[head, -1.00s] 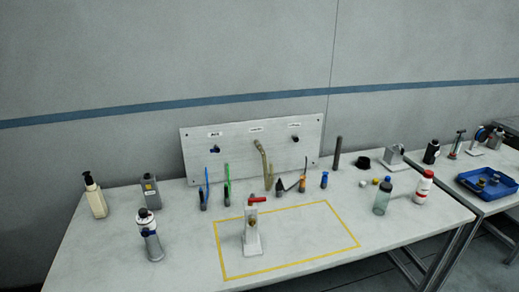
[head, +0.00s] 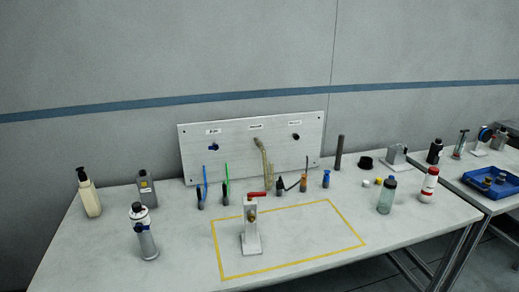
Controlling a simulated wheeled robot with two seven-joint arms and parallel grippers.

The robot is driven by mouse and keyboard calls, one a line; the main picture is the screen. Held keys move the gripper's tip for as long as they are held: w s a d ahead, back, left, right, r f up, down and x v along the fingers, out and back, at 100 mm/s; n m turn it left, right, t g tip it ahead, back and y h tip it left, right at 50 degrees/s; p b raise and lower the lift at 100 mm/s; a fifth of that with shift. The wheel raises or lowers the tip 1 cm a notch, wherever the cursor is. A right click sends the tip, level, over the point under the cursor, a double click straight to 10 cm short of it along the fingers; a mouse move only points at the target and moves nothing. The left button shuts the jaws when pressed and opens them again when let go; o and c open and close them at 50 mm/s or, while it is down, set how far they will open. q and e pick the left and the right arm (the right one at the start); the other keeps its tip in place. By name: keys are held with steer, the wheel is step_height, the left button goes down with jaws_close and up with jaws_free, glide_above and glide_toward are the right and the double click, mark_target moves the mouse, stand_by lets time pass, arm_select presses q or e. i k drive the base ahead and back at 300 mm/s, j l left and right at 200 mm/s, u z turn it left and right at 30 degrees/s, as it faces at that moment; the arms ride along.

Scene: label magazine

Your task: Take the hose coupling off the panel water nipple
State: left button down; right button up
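An upright white panel (head: 230,165) stands at the back of the table with three labelled fittings; the labels are too small to read surely. A beige hose (head: 266,165) hangs from the middle fitting, its upper end (head: 258,142) on the panel and its lower end down at the tabletop. I cannot make out the coupling or nipple apart from that hose end. The left fitting (head: 213,147) is dark blue and the right fitting (head: 296,137) is black; neither carries a hose. Neither of my grippers is in view.
A stand with a red-handled valve (head: 252,240) is on the yellow-outlined area (head: 310,240). Several tools with blue, green and orange parts stand before the panel. Bottles (head: 386,197) stand right, a dispenser (head: 89,195) left. A second table with a blue tray (head: 480,190) is at right.

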mark_target(261, 147)
steer(key=i+l+u, duration=0.1)
steer(key=i+u, duration=0.4)
steer(key=i+l+u, duration=0.3)
steer(key=u, duration=0.15)
steer(key=i, duration=0.1)
